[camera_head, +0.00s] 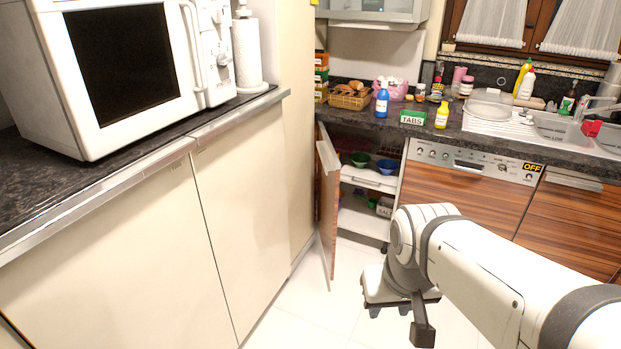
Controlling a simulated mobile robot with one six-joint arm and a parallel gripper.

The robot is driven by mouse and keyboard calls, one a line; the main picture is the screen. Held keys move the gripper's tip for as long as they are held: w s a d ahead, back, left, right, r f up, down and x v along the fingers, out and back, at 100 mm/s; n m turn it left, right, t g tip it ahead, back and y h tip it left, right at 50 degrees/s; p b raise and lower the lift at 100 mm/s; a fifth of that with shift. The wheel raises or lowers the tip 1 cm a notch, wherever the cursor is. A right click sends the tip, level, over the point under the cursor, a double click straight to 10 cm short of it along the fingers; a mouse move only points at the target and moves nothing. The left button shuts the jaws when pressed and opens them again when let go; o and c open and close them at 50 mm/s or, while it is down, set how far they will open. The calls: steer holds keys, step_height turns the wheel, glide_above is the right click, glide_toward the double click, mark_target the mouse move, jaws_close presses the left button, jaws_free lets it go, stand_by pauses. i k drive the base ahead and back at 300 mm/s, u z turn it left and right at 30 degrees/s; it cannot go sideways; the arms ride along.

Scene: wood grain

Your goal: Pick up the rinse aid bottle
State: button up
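A blue bottle (382,102) with a white label stands upright on the dark counter, left of the green TABS box (413,117). A small yellow bottle (442,116) stands right of the box. Their labels are too small to read, so I cannot tell for sure which one is rinse aid. My white arm reaches in from the lower right. My gripper (423,334) appears as a dark part low over the floor, well below the counter and apart from both bottles. Its fingers are not clear, so its opening cannot be judged.
An open cabinet door (328,200) stands out left of shelves holding bowls. The dishwasher front (466,185) is closed and marked OFF. A microwave (125,75) is on the left counter.

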mark_target(383, 96)
steer(key=z, duration=0.05)
steer(key=i, duration=1)
steer(key=u, duration=0.05)
